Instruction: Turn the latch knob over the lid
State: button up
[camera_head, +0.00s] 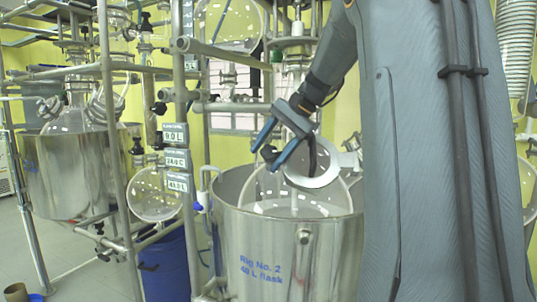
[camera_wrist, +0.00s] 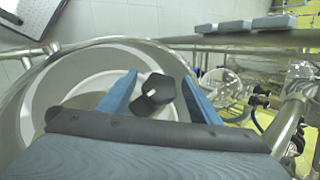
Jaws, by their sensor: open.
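The black latch knob (camera_wrist: 154,92), with a small white mark, sits between the two blue fingers of my gripper (camera_wrist: 160,77) in the wrist view. Gaps show on both sides of it, so the fingers look apart from it. In the head view my gripper (camera_head: 264,158) is open above the steel vessel, with the dark knob (camera_head: 270,153) between its fingers. A pale round lid (camera_head: 314,181) shows just right of and below the gripper, partly covered by it. Whether the knob lies over the lid's edge I cannot tell.
The steel vessel (camera_head: 285,254) marked Rig No. 2 stands below the gripper. A metal frame (camera_head: 183,110) with labels rises at its left. A second steel vessel (camera_head: 68,178) and a blue bin (camera_head: 166,263) stand further left. Glassware and pipes crowd the wrist view's right side.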

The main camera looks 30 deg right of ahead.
jog(key=b+v, duration=0.1)
jog(key=v, duration=0.6)
jog(key=shift+s+d+r+b, duration=0.15)
jog(key=shift+s+r+b, duration=0.05)
jog(key=shift+r+b, duration=0.15)
